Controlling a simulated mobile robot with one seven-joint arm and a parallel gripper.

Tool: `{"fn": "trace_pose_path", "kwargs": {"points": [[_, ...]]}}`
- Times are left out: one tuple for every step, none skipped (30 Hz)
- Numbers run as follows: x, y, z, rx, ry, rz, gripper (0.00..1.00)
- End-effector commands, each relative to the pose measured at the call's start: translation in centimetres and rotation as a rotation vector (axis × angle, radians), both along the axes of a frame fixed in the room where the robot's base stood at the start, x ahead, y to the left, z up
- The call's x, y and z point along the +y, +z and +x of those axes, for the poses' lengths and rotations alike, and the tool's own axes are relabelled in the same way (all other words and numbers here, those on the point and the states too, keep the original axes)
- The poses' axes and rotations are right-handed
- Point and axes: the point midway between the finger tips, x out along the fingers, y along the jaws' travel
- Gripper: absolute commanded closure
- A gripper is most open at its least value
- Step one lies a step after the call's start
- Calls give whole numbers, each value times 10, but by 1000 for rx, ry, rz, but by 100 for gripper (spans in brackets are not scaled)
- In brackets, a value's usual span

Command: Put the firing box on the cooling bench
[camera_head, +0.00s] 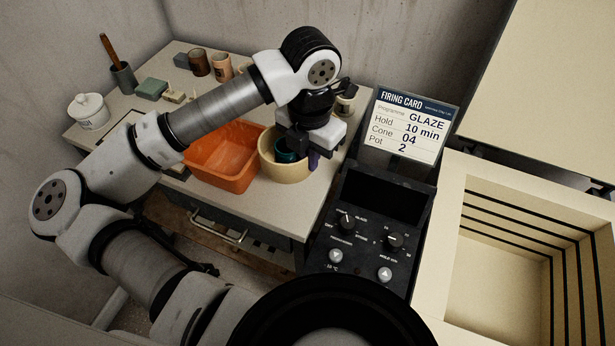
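A round cream container (269,170), which looks like the firing box, is at the right part of the grey-topped table (255,215), close beside an orange bin. A teal pot (286,152) shows inside it. My gripper (304,157) is directly over the right side of the container, pointing down, with a purple part at its rim. The gripper body hides much of the rim and the fingertips, so I cannot tell whether it grips the wall or whether the container is resting or lifted. No bench is labelled as the cooling bench.
The orange bin (222,168) touches or nearly touches the container. Cups (199,63), green blocks (151,89) and a lidded white jar (88,111) stand farther back. A control panel (370,235) with a firing card (407,125) and an open, empty-looking kiln (500,285) are at right.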

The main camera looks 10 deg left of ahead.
Motion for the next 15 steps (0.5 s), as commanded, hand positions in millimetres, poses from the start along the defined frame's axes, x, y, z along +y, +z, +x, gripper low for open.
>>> {"fn": "trace_pose_path", "kwargs": {"points": [[-1, -11, -1, 3, 0, -5, 100], [0, -18, -1, 3, 1, -4, 100], [0, -27, -1, 2, 1, -5, 100], [-1, -33, -1, 2, 0, -4, 100], [-1, -38, -1, 1, -1, -4, 100], [0, -43, -1, 1, 0, -3, 100], [0, -47, 0, -1, 0, -1, 100], [0, -50, 0, 0, 0, -1, 100], [0, -53, 0, 0, 0, -1, 100], [0, -54, 0, -1, 0, -1, 100], [0, -57, 0, -1, 1, -2, 100], [0, -61, 0, 0, 1, -2, 100], [-1, -65, -1, 0, 0, -2, 100], [0, -69, 0, 0, 2, -3, 100], [0, -76, 0, 1, 2, -3, 100]]}}
